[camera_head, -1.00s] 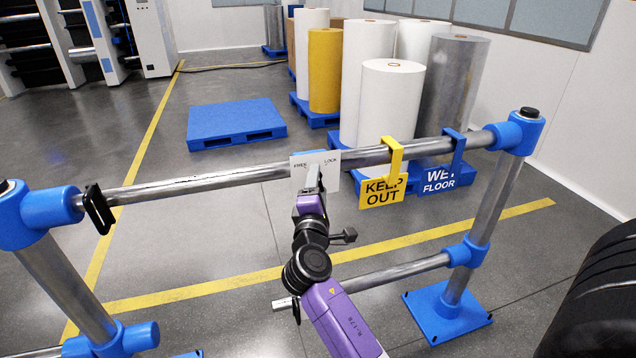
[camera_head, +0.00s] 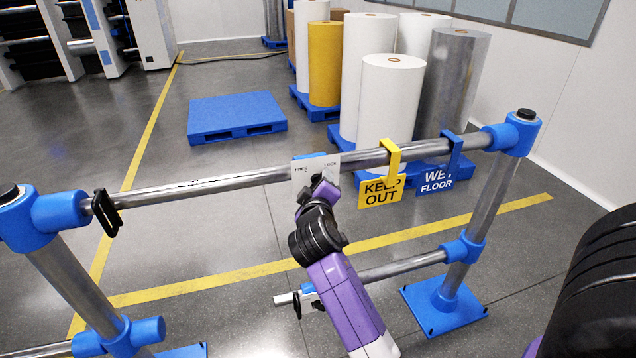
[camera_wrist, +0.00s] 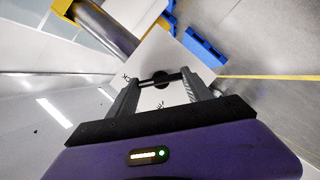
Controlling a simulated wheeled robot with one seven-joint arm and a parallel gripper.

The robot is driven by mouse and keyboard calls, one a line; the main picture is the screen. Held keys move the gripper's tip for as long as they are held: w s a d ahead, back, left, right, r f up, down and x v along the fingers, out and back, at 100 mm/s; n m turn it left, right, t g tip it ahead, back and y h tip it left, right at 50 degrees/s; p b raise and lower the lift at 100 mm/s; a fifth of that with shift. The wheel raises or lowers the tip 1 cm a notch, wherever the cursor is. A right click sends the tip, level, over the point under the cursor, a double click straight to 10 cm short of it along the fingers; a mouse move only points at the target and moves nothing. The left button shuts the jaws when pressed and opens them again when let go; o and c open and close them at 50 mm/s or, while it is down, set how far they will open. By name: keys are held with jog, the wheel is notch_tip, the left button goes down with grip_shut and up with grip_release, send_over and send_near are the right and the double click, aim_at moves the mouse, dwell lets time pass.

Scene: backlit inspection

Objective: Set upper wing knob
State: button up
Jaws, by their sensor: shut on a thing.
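A white plate (camera_head: 303,173) lettered FREE and LOCK hangs on the steel upper rail (camera_head: 220,184). The wing knob (camera_wrist: 160,79) shows in the wrist view as a black bar with a round hub on the white plate (camera_wrist: 176,55). My gripper (camera_wrist: 162,77) has one finger at each end of the bar and is shut on it. In the head view my gripper (camera_head: 321,182) is in front of the plate and hides the knob. Which label the knob points to cannot be told.
A yellow KEEP OUT sign (camera_head: 381,190) and a blue WET FLOOR sign (camera_head: 437,181) hang on the upper rail to the right. A black clip (camera_head: 105,213) is at its left. A lower rail (camera_head: 400,268) runs beneath. Blue posts' fittings (camera_head: 510,133) bound both sides.

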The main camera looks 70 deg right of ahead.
jog(key=shift+s+m+y, duration=0.1)
jog(key=shift+m+y, duration=0.2)
jog(key=shift+m, duration=0.2)
jog(key=shift+f+p, duration=0.1)
jog(key=shift+p, duration=0.2)
jog(key=o, duration=1.4)
jog(key=shift+c, duration=0.2)
jog(key=b+v, duration=0.1)
jog(key=v, duration=0.6)
jog(key=shift+s+a+b, duration=0.2)
jog(key=shift+a+b, duration=0.05)
jog(key=shift+b, duration=0.1)
